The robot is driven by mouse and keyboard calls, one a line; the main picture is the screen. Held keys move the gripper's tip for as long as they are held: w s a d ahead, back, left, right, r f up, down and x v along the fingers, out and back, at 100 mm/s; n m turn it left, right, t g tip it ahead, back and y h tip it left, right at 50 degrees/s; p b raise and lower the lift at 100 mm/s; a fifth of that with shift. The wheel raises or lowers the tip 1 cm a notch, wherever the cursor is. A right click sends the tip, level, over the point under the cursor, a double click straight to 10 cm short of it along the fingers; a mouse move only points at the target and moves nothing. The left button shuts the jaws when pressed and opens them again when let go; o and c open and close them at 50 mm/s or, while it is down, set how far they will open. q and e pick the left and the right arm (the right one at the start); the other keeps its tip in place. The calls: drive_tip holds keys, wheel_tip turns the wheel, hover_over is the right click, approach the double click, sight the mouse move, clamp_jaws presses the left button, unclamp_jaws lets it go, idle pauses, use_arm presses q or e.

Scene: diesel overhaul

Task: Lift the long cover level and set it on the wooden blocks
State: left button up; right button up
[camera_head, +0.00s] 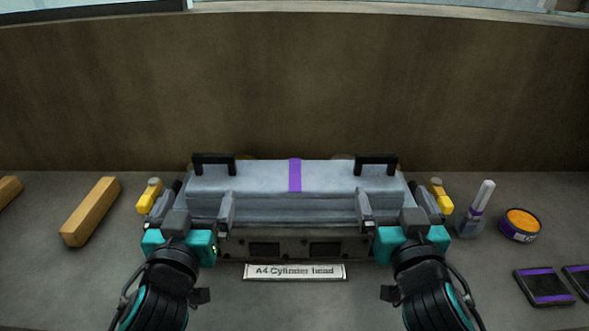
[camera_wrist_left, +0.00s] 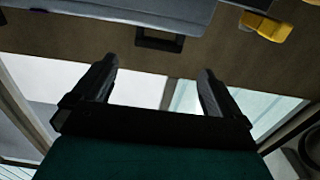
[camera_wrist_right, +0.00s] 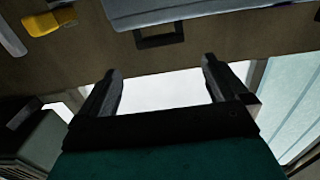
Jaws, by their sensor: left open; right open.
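The long cover (camera_head: 255,176) is pale grey with a purple band across its middle and sits on the dark cylinder head (camera_head: 295,243). It has a black left handle (camera_head: 213,159) and a black right handle (camera_head: 376,158). My left gripper (camera_head: 203,200) is open in front of the cover's left part. In the left wrist view the left handle (camera_wrist_left: 160,42) shows beyond the open fingers. My right gripper (camera_head: 387,200) is open in front of the right part. In the right wrist view the right handle (camera_wrist_right: 159,41) lies beyond its fingers. One wooden block (camera_head: 91,211) lies left; another (camera_head: 9,189) is cut by the frame.
A white-capped bottle (camera_head: 480,205), an orange-topped tin (camera_head: 521,224) and dark purple-striped boxes (camera_head: 543,287) are at right. A wall (camera_head: 300,80) rises behind. Bench left of the head is clear around the block.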

sight(213, 163)
use_arm(q)
drive_tip(key=shift+s+r, duration=0.15)
drive_tip(key=shift+s, duration=0.1)
use_arm(e)
drive_tip(key=shift+s+r, duration=0.1)
drive_tip(key=shift+s, duration=0.15)
use_arm(q)
drive_tip(key=shift+w, duration=0.1)
use_arm(e)
drive_tip(key=shift+w, duration=0.1)
use_arm(q)
drive_tip(key=w, duration=1.3)
use_arm(e)
drive_tip(key=w, duration=1.2)
drive_tip(key=shift+w, duration=0.4)
use_arm(q)
drive_tip(key=shift+s, duration=0.1)
drive_tip(key=c, duration=1.7)
use_arm(e)
drive_tip(key=c, duration=1.7)
use_arm(q)
drive_tip(key=shift+r, duration=0.2)
use_arm(e)
drive_tip(key=shift+r, duration=0.25)
